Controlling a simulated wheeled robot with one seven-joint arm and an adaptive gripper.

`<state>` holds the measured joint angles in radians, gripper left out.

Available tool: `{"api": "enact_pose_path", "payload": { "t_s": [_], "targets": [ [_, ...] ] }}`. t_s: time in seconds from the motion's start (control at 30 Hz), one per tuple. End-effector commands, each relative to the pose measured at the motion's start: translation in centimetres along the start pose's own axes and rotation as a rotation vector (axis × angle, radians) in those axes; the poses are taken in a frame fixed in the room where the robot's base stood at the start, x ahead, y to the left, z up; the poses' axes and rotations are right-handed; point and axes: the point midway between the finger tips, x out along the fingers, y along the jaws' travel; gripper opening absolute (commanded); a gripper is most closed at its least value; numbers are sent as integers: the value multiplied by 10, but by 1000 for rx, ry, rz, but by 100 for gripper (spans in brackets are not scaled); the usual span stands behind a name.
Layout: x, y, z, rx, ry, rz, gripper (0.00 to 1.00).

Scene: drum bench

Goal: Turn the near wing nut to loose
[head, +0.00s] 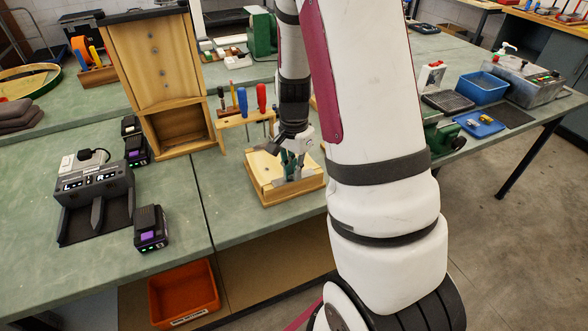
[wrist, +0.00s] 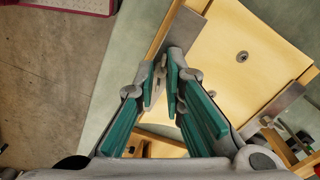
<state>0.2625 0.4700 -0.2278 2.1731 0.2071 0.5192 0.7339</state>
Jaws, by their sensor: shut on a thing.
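My gripper (wrist: 165,82) points down in the wrist view, with its green-padded fingers closed together at a metal bracket (wrist: 186,30) on the edge of a pale wooden fixture (wrist: 225,70). The near wing nut is mostly hidden between the fingertips, so its angle cannot be read. A second metal bracket (wrist: 282,104) with fittings beside it is on the fixture's right side. In the head view, my gripper (head: 292,165) is over the wooden fixture (head: 285,196) on the green bench, and my arm hides part of it.
A wooden rack with screwdrivers (head: 238,118) and a tall wooden cabinet (head: 158,75) stand behind and left of the fixture. A black charger (head: 95,190) and battery packs (head: 150,230) lie at left. An orange bin (head: 183,290) is below the bench. Blue trays (head: 482,88) stand at right.

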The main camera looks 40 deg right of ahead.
Motion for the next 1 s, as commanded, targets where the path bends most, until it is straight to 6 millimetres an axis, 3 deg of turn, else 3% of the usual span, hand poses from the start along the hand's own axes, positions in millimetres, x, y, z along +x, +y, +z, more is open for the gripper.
{"api": "enact_pose_path", "payload": {
  "t_s": [1.0],
  "targets": [
    [-3,-1,-1,-965,5,-5,0]
  ]
}}
